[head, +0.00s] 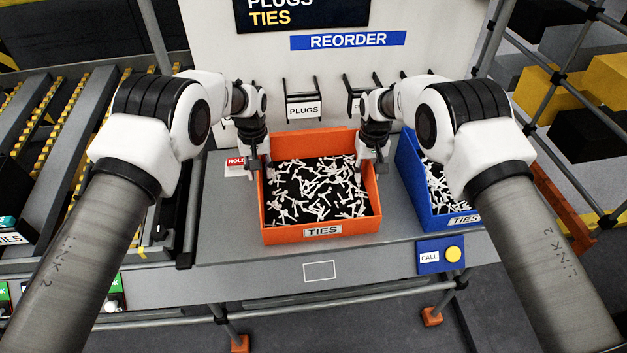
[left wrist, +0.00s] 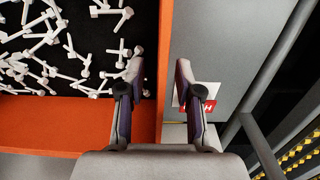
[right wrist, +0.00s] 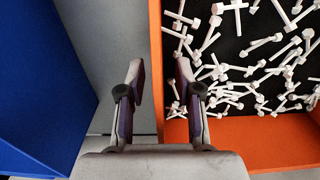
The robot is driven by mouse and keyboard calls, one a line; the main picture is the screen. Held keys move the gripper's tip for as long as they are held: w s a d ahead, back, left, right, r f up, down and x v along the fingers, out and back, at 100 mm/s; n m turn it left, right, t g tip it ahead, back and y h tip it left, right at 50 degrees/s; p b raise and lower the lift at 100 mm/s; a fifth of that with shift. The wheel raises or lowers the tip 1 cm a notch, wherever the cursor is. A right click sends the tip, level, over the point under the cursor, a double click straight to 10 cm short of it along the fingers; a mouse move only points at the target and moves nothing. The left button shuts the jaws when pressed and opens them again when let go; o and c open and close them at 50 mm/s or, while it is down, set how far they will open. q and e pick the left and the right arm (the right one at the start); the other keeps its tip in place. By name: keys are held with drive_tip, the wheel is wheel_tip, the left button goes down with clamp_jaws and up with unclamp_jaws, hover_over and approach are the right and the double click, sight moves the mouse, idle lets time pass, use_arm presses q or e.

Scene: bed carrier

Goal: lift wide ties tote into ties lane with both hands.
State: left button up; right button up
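The orange tote labelled TIES (head: 322,233) sits on the grey bench, filled with white tie pieces on a black bed. My left gripper (head: 259,165) is at its left wall; in the left wrist view the open fingers (left wrist: 160,78) stand one on each side of the orange wall (left wrist: 165,45), with gaps showing. My right gripper (head: 371,165) is at its right wall. In the right wrist view its fingers (right wrist: 162,80) are also open, with the orange wall (right wrist: 155,45) between them. Contact with the walls is not visible.
A blue TIES bin (head: 458,219) stands close on the right, beside my right gripper. Roller lanes (head: 62,130) run at the left. A REORDER board stands behind, and a CALL button (head: 454,254) is on the front edge.

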use_arm(q)
clamp_jaws()
use_arm(e)
clamp_jaws()
drive_tip(key=shift+r, duration=0.1)
